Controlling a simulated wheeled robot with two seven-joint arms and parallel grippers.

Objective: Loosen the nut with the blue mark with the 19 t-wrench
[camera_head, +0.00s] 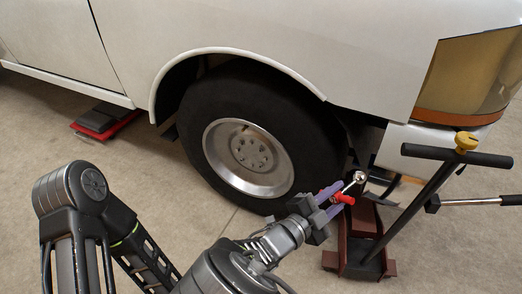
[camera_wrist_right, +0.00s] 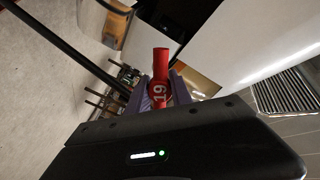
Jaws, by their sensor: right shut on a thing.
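My right gripper (camera_head: 326,204) is shut on the red handle of the 19 t-wrench (camera_head: 343,198). The wrench's silver shaft and round end stick up and right of the jaws. In the right wrist view the red handle (camera_wrist_right: 160,68), marked 19, sits between the purple fingers (camera_wrist_right: 160,92). The front wheel (camera_head: 250,158) is up and left of my right gripper, with the wrench apart from its hub. The nuts (camera_head: 251,153) are small in the silver rim, and I cannot make out a blue mark. My left gripper is not in view.
A silver bar with a black grip (camera_head: 475,201) is at far right. The white pickup (camera_head: 230,35) fills the back. A red-black block (camera_head: 106,121) lies at left.

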